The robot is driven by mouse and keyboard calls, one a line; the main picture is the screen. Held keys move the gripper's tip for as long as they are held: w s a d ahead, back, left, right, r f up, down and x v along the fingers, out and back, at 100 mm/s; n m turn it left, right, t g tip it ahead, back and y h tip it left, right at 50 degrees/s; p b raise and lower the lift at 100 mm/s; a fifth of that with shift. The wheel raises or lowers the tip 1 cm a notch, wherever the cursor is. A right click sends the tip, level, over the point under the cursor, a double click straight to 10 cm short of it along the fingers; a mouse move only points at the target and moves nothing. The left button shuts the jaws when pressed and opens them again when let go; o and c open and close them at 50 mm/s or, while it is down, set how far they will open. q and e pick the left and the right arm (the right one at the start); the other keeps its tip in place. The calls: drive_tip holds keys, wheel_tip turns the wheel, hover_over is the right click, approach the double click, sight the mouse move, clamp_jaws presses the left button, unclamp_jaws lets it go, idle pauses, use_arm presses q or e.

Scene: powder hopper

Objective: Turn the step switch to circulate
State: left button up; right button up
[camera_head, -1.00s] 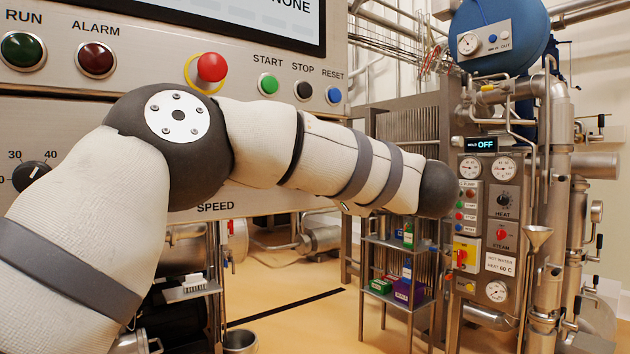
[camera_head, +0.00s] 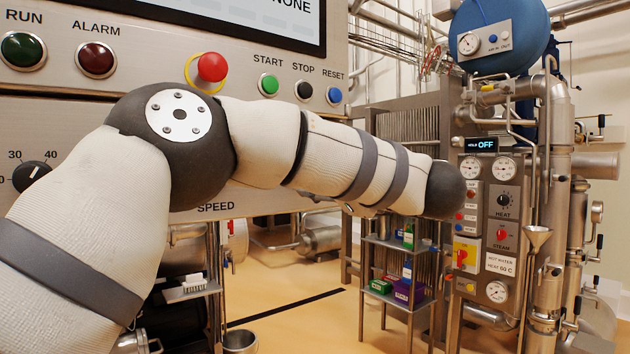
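No label reading "step" or "circulate" can be read in view, so I cannot tell which control is the step switch. The far panel at right has a black HEAT knob (camera_head: 504,200), a red STEAM knob (camera_head: 502,235) and a red switch on a yellow plate (camera_head: 461,257). The near panel has a SPEED knob (camera_head: 30,177) at left. My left arm crosses the view in front of the near panel, its dark end joint beside the far panel and covering part of its left side. Neither gripper shows.
The near panel carries a red emergency stop (camera_head: 211,67) and START (camera_head: 268,84), STOP and RESET buttons, close above my arm. A shelf rack (camera_head: 385,315) with small boxes stands below the arm's end. A funnel (camera_head: 538,238) and pipes stand at right.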

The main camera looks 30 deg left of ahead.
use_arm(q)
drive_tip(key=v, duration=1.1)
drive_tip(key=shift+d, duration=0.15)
